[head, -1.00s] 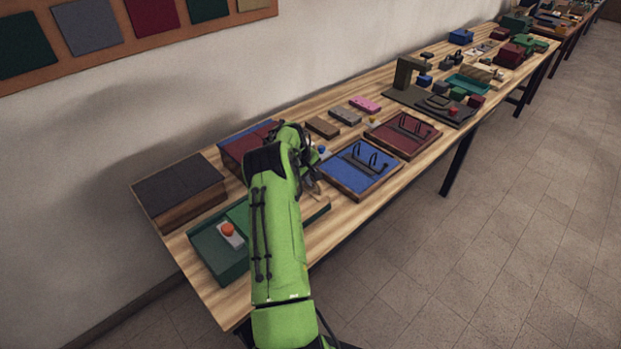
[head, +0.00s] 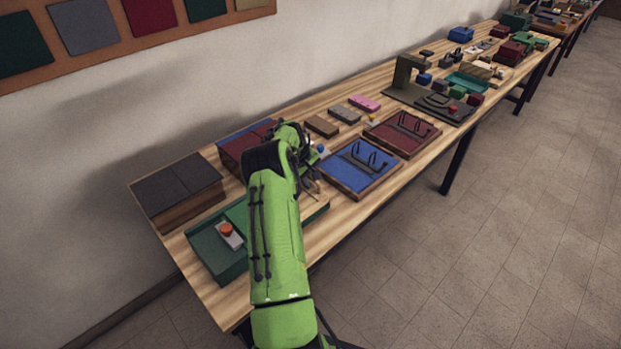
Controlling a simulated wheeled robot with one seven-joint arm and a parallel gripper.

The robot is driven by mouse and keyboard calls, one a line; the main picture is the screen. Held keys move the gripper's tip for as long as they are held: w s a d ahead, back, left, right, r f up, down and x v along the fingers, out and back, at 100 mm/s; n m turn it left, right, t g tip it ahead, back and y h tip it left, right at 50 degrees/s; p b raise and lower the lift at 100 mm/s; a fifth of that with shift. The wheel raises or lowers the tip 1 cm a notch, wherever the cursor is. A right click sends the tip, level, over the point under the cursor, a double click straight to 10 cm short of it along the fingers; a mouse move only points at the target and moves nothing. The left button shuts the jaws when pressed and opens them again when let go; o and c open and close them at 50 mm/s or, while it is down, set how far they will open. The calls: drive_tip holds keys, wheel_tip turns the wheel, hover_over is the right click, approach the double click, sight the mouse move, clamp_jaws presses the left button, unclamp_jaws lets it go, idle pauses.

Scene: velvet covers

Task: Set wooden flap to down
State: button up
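I cannot make out a wooden flap for certain. A small wood-coloured piece (head: 316,187) shows just right of my arm, by the right end of the green-topped case (head: 221,263); most of it is hidden, and its angle cannot be told. The case lies at the near left of the table, with an orange-red button on a pale plate (head: 229,236). My green arm covers its middle. My gripper (head: 309,178) is at the arm's far end, close to the wood-coloured piece. Its fingers are small and partly hidden, so contact and opening cannot be told.
A box with a dark two-part top (head: 178,189) stands left, a blue and dark-red box (head: 240,148) behind my arm. Blue (head: 350,178) and dark-red (head: 401,139) panels with black handles lie right of my gripper. Several small blocks lie behind. The wall borders the table's back.

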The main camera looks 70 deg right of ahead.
drive_tip(key=v, duration=1.5)
drive_tip(key=shift+r+p, duration=0.15)
drive_tip(key=shift+p, duration=0.3)
drive_tip(key=shift+a, duration=0.1)
